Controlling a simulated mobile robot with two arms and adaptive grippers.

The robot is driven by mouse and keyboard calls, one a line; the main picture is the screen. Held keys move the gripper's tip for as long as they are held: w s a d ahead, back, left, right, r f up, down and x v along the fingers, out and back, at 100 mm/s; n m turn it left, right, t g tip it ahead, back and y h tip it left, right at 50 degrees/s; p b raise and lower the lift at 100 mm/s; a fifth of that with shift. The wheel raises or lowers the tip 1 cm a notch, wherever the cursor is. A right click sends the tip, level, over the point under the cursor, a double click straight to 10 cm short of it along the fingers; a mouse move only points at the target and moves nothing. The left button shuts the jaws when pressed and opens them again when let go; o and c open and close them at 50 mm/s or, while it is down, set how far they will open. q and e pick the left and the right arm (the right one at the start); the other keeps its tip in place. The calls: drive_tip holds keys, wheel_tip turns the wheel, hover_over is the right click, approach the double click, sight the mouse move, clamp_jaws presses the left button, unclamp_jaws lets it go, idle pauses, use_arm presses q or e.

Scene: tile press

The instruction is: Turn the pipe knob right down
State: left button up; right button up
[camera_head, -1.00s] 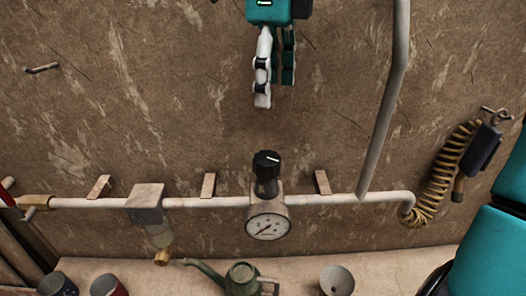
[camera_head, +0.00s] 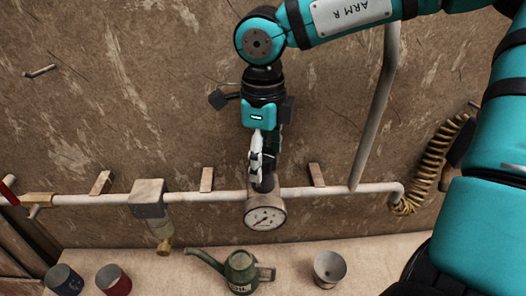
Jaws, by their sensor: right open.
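The black pipe knob (camera_head: 266,183) sits on top of the round pressure gauge (camera_head: 265,217) on the white pipe. My right gripper (camera_head: 262,168) points down over the knob, with its fingers at the knob and hiding much of it. Its jaws are open. I cannot tell whether the fingers touch the knob. My left gripper is not in view.
The white pipe (camera_head: 100,201) runs along the brown wall, with a square fitting (camera_head: 149,198) to the left. A green watering can (camera_head: 240,272), cups (camera_head: 113,281) and a metal pot (camera_head: 329,267) stand on the ledge below. A coiled hose (camera_head: 434,165) hangs at right.

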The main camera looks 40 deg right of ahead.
drive_tip(key=shift+s+d, duration=0.1)
drive_tip(key=c, duration=1.2)
